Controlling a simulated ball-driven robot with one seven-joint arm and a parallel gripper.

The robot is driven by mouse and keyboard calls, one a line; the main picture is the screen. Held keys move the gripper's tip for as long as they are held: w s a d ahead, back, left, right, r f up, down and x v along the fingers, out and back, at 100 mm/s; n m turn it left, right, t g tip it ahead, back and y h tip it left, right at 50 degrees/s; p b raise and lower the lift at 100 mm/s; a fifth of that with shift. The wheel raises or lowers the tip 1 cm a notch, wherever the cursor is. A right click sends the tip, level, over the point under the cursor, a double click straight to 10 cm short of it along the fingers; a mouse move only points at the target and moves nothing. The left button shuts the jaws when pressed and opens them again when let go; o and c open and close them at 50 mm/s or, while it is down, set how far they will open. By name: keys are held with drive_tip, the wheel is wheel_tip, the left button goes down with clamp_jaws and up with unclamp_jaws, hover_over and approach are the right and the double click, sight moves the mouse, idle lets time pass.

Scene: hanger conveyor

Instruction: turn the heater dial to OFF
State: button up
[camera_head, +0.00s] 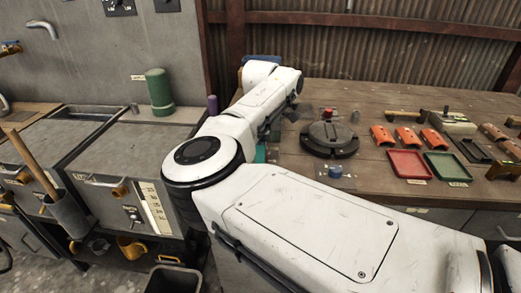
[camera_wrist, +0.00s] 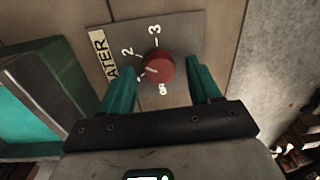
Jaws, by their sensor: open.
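The heater dial (camera_wrist: 161,67) is a round red knob on a grey plate (camera_wrist: 185,36) in the wrist view. Its white pointer line points left, toward the partly hidden mark below the 2. The plate carries a HEATER label, partly cut off, the numbers 2 and 3, and OFF just below the dial. My gripper (camera_wrist: 164,70) is open, with one teal finger on each side of the dial. Gaps show between the fingers and the knob; I cannot tell the depth between them. The red dial cannot be made out in the head view, where my arm covers part of the bench.
In the head view, the wooden bench (camera_head: 390,183) holds a black round fixture (camera_head: 329,139), a blue knob (camera_head: 335,171), a red tray (camera_head: 408,164) and a green tray (camera_head: 446,166). A teal-sided box (camera_wrist: 25,115) stands left of my gripper in the wrist view.

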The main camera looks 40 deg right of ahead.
drive_tip(key=shift+f, duration=0.1)
drive_tip(key=shift+c, duration=0.4)
drive_tip(key=c, duration=1)
drive_tip(key=shift+o, duration=0.2)
drive_tip(key=n, duration=0.5)
drive_tip(key=shift+n, duration=0.3)
drive_tip(key=n, duration=0.6)
drive_tip(key=shift+s+a+h, duration=0.1)
drive_tip(key=shift+h, duration=0.2)
drive_tip(key=n+b, duration=0.1)
drive_tip(key=n, duration=0.5)
drive_tip(key=shift+n, duration=0.3)
drive_tip(key=n+b, duration=0.1)
drive_tip(key=n, duration=0.4)
drive_tip(key=shift+s+n, duration=0.1)
drive_tip(key=shift+n, duration=0.2)
